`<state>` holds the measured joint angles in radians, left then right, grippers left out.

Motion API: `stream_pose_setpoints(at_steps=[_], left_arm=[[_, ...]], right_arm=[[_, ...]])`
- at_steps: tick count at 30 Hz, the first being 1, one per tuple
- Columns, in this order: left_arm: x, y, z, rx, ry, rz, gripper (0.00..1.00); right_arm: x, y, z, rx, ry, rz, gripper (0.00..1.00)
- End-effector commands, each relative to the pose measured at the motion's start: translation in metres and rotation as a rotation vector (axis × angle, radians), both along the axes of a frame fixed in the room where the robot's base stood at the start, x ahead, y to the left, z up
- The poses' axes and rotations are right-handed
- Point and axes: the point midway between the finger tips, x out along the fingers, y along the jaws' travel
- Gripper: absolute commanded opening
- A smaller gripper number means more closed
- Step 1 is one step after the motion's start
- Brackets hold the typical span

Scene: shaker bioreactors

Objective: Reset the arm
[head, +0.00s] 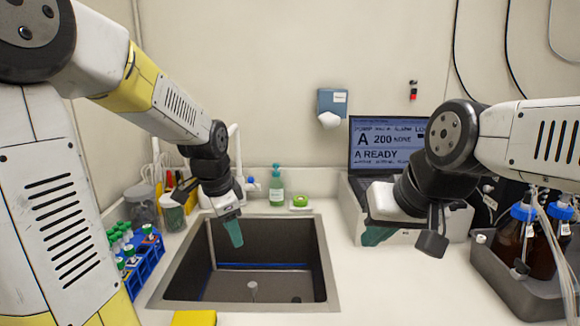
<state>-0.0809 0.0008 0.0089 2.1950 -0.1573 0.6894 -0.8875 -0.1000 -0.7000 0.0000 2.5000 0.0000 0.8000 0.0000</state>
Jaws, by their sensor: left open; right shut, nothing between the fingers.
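My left arm comes in from the left. Its gripper (233,232) points down above the back left part of the sink, with teal fingertips and nothing seen in it. From this angle the gap between its fingers is hard to see. My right arm comes in from the right. Its gripper (378,236) hangs in front of the laptop and its white base, with teal fingertips together and empty. Part of the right gripper is hidden behind its own wrist.
A dark sink (253,284) is set in the white counter. A blue rack (146,260) of green-capped tubes stands at left. A soap bottle (276,190) is behind the sink. A laptop (383,140) stands at back. A grey tray (512,290) holds brown bottles (541,250) at right.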

Motion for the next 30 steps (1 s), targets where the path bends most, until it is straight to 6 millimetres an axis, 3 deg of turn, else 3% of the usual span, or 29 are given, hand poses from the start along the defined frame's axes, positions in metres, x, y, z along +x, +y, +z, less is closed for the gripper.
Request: stream_pose_setpoints(at_steps=[1, 6, 15, 21, 30], left_arm=[[-0.013, 0.002, 0.016, -0.031, -0.024, 0.079, 0.52], [-0.058, 0.004, 0.052, -0.157, -0.070, 0.351, 0.52], [-0.133, 0.003, 0.085, -0.402, -0.114, 0.764, 0.52], [-0.156, 0.002, 0.089, -0.494, -0.115, 0.897, 0.52], [-0.159, 0.002, 0.089, -0.508, -0.113, 0.918, 0.52]], right_arm=[[0.000, 0.000, 0.000, 0.000, 0.000, 0.000, 0.00], [0.000, 0.000, 0.000, 0.000, 0.000, 0.000, 0.00], [0.000, 0.000, 0.000, 0.000, 0.000, 0.000, 0.00], [0.000, 0.000, 0.000, 0.000, 0.000, 0.000, 0.00], [0.000, 0.000, 0.000, 0.000, 0.000, 0.000, 0.00]])
